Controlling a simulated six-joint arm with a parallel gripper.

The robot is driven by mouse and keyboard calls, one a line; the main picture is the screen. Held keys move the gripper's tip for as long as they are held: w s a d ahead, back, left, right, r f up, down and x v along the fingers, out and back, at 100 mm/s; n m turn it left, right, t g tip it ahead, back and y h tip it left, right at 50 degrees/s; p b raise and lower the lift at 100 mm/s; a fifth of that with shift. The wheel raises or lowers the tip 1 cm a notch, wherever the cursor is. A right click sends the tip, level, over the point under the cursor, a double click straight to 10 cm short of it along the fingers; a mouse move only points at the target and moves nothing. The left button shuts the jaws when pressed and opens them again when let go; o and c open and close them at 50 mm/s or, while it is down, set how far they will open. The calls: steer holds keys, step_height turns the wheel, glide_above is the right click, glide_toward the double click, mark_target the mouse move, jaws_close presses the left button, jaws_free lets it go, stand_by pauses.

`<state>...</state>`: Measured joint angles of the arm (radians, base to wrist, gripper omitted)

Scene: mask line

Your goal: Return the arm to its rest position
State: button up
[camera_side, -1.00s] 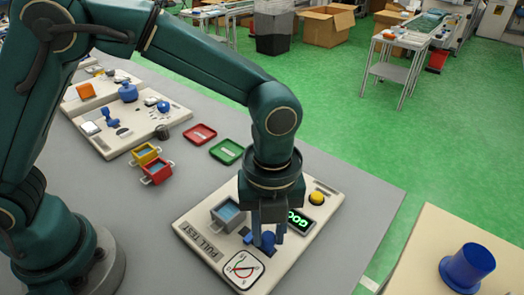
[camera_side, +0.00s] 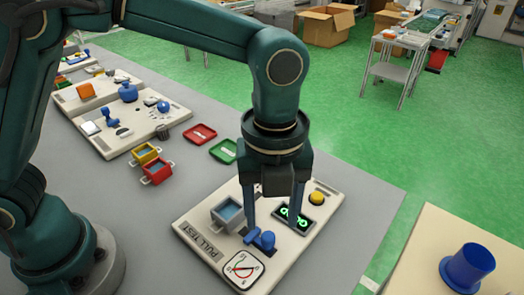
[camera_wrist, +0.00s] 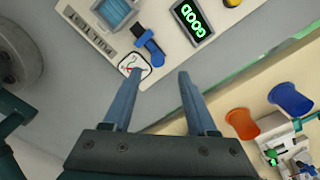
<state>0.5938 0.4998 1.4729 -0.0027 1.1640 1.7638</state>
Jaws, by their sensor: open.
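My gripper (camera_side: 273,218) hangs fingers down over the pull-test board (camera_side: 194,230) in the side view. Its two fingers are apart with nothing between them. The blue handle piece (camera_side: 265,241) sits on the board just below and in front of the fingers. In the wrist view the open fingers (camera_wrist: 157,79) show with a gap between them, and the blue piece (camera_wrist: 151,46) lies beyond the tips on the board. The board's display (camera_wrist: 192,19) reads GOOD in green. The round dial (camera_side: 242,271) has a red needle.
A grey bin (camera_side: 227,215) and a yellow button (camera_side: 317,198) are on the board. Red (camera_side: 199,134) and green (camera_side: 224,151) trays and small yellow (camera_side: 146,154) and red (camera_side: 157,172) boxes stand farther back. A blue cylinder (camera_side: 467,268) stands on the side table. Air above the board is clear.

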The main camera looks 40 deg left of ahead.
steer(key=shift+w+a, duration=0.15)
steer(key=a+r+n+t+h, duration=0.1)
steer(key=a+r+n+t, duration=0.2)
steer(key=a+r+n, duration=0.55)
steer(key=s+a+f+n+t, duration=0.1)
steer(key=s+a+n, duration=0.3)
steer(key=n, duration=0.5)
steer(key=s+a+f+n+t+y, duration=0.1)
steer(key=s+a+n, duration=0.3)
steer(key=n, duration=0.5)
steer(key=shift+s+a+f+t, duration=0.15)
steer(key=shift+s+a+t, duration=0.05)
steer(key=shift+s+t, duration=0.1)
